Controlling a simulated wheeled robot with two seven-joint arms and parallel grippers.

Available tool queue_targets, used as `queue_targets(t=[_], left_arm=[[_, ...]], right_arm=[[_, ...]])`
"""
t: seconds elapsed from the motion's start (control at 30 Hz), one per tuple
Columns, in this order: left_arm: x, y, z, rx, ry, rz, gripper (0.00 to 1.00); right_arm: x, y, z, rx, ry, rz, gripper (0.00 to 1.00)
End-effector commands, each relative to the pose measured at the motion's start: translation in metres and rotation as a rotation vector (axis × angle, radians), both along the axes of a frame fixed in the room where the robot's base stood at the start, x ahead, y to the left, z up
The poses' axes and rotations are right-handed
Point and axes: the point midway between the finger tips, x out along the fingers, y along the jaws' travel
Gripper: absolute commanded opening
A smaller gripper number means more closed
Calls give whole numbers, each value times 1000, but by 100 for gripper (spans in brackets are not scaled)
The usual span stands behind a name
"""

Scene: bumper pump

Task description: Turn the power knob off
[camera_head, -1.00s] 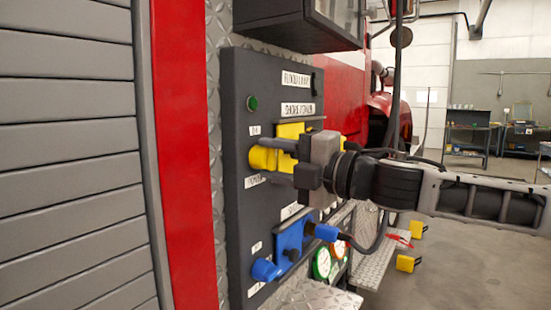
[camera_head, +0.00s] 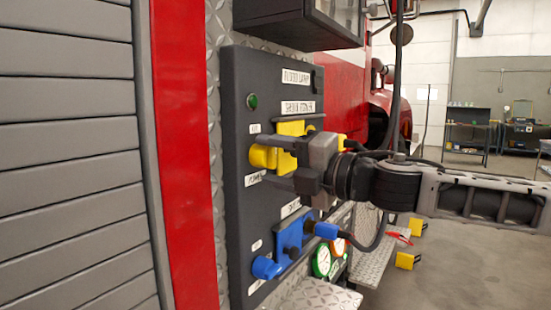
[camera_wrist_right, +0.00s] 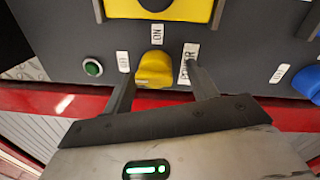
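The yellow power knob (camera_head: 262,157) sits on the dark control panel (camera_head: 237,220). In the right wrist view the knob (camera_wrist_right: 155,70) shows between my two fingertips, with an "ON" label above it and an "OFF" label to its left. My right gripper (camera_head: 268,162) is at the panel, one finger above the knob and one below in the head view. In the right wrist view my right gripper (camera_wrist_right: 162,84) is open, with a small gap on each side of the knob. My left gripper is not in view.
A yellow plate (camera_head: 291,130) lies just above and right of the knob. A green button (camera_head: 252,101) is higher up. A blue plate (camera_head: 290,240) with a plugged cable and a blue knob (camera_head: 266,268) is below. A diamond-plate step (camera_head: 318,297) juts out underneath.

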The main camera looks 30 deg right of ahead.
Motion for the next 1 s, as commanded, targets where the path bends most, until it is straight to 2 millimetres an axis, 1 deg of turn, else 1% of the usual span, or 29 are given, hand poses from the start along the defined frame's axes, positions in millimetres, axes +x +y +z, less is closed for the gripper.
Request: queue_targets(t=[0.27, 0.43, 0.57, 0.73, 0.87, 1.0], left_arm=[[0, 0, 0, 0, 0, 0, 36], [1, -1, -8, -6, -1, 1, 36], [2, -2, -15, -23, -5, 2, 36], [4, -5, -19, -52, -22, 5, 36], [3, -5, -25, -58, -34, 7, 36], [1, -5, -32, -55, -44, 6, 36]], right_arm=[[0, -1, 3, 2, -7, -2, 58], [-4, -1, 2, -4, -11, 1, 58], [-12, -4, 1, -7, -13, 2, 58], [-27, -13, -1, -1, -15, -8, 58], [-46, -20, -2, -5, -15, -6, 58], [-70, -31, -4, -4, -14, -8, 58]])
